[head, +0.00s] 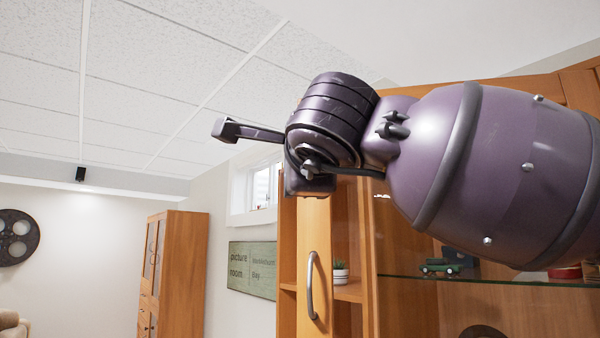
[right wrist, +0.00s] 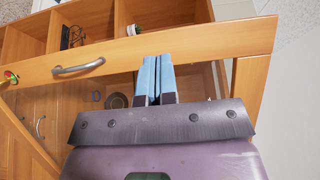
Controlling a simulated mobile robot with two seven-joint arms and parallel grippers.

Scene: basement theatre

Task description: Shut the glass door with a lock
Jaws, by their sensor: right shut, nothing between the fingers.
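The door (head: 315,265) is a wooden-framed panel with a curved metal handle (head: 311,285), standing at an angle to the cabinet in the head view. In the right wrist view its wooden frame (right wrist: 205,47) crosses the picture, with the handle (right wrist: 78,68) to the left of the fingers. My right gripper (right wrist: 155,80) has its blue fingers together and empty, overlapping the frame; I cannot tell whether they touch it. In the head view my right arm hides the door's upper part, and the fingers are not clearly seen. My left gripper is out of view.
The wooden cabinet (head: 365,210) has a glass shelf (head: 480,281) with a green toy car (head: 441,267). A small potted plant (head: 340,272) stands on a wooden shelf. Another tall cabinet (head: 180,270) and a green sign (head: 252,269) are farther back left.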

